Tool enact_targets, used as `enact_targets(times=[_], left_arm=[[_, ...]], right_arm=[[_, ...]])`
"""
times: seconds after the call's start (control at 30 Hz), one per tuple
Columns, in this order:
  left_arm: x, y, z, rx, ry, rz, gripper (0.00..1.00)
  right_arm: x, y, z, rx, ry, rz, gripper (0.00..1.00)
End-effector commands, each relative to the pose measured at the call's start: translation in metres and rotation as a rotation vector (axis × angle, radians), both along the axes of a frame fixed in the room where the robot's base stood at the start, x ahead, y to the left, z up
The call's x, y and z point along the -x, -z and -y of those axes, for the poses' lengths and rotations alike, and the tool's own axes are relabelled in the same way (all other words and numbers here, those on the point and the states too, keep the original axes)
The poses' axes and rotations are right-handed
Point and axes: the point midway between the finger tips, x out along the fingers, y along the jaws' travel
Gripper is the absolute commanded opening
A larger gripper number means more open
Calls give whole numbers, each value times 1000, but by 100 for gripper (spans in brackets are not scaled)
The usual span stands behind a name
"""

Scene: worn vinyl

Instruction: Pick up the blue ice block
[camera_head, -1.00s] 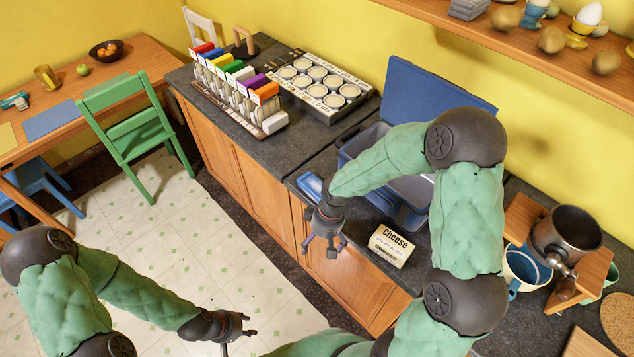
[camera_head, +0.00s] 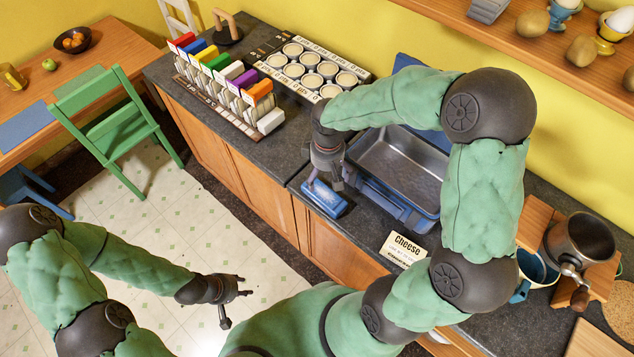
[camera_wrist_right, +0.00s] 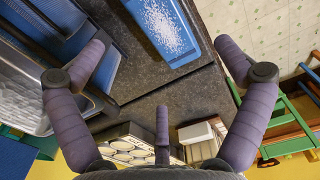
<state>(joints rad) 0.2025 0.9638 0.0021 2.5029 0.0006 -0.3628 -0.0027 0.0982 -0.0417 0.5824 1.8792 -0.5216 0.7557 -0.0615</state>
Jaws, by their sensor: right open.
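The blue ice block (camera_head: 322,200) lies flat on the dark counter near its front edge, beside the blue cooler. In the right wrist view the ice block (camera_wrist_right: 162,28) shows a white frosty patch on its top, at the upper middle of the picture. My right gripper (camera_head: 328,183) is just above the block and partly covers it. In the right wrist view its fingers (camera_wrist_right: 160,65) are spread wide with nothing between them. My left gripper (camera_head: 236,300) hangs over the floor, away from the counter, with its fingers apart and empty.
The open blue cooler (camera_head: 428,208) stands close behind the block. A cheese packet (camera_head: 403,249) lies to its right. A rack of coloured tabs (camera_head: 222,95) and a tray of round tins (camera_head: 300,65) stand to the left. A grinder (camera_head: 580,240) stands far right.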

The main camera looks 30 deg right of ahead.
Motion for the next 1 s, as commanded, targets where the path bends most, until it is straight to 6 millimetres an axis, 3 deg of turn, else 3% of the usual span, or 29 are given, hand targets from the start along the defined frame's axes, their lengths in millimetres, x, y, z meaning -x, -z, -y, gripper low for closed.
enact_targets(times=[0.3, 0.63, 1.0], left_arm=[[1, 8, 0, 0, 1, -2, 40], [0, 10, 0, 0, 0, -1, 40], [0, 18, 0, 0, 0, -1, 40]], right_arm=[[1, 44, 1, 0, 0, -4, 100], [1, 63, 2, -1, 0, -4, 100], [0, 107, 5, -2, 1, -2, 100]])
